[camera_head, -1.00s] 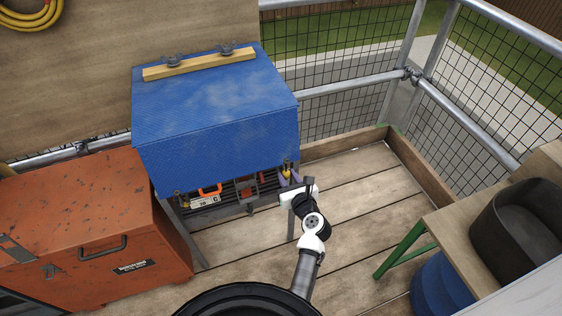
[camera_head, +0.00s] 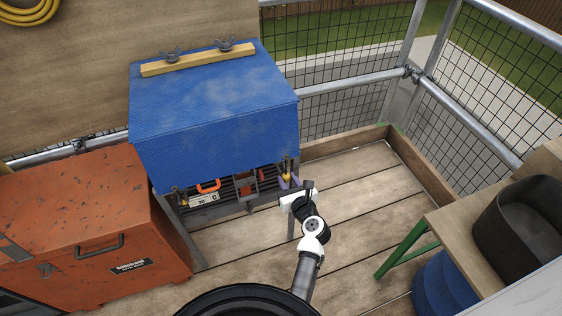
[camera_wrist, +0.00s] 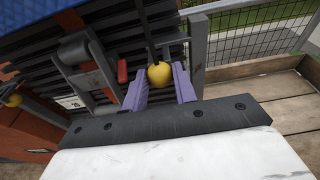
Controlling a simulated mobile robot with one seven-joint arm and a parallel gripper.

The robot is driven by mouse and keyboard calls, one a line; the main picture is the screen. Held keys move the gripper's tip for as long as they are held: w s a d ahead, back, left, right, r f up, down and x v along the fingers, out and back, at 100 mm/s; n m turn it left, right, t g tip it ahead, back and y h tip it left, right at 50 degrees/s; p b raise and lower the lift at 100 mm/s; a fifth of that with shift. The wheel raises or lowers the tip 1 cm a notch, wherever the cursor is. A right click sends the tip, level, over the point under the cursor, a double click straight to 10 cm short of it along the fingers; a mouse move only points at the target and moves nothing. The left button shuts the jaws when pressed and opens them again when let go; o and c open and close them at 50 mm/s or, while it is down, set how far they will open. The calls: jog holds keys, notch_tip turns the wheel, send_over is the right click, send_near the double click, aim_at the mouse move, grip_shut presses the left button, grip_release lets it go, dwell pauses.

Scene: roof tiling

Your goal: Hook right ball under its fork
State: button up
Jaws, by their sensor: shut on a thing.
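A yellow ball (camera_wrist: 159,75) hangs on a dark cord at the front right corner of the blue-covered stand. It also shows small in the head view (camera_head: 287,176). My gripper (camera_wrist: 164,82) is shut on the ball, with a purple finger on each side of it. In the head view my gripper (camera_head: 288,184) reaches the stand's right front corner. I cannot make out the right fork clearly; dark and grey metal parts stand around the cord.
The blue cover (camera_head: 215,110) drapes over the stand, with a wooden batten (camera_head: 198,60) on top. An orange chest (camera_head: 85,225) stands at left. A bench with a dark bucket (camera_head: 520,235) is at right. Plank floor (camera_head: 360,190) is open between them.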

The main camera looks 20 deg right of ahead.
jog(key=shift+s+f+b, duration=0.15)
jog(key=shift+f+b, duration=1.15)
jog(key=shift+f, duration=0.95)
jog(key=w, duration=0.4)
jog(key=shift+w+a+f+p, duration=0.1)
jog(key=shift+w+p, duration=0.3)
jog(key=shift+f, duration=0.1)
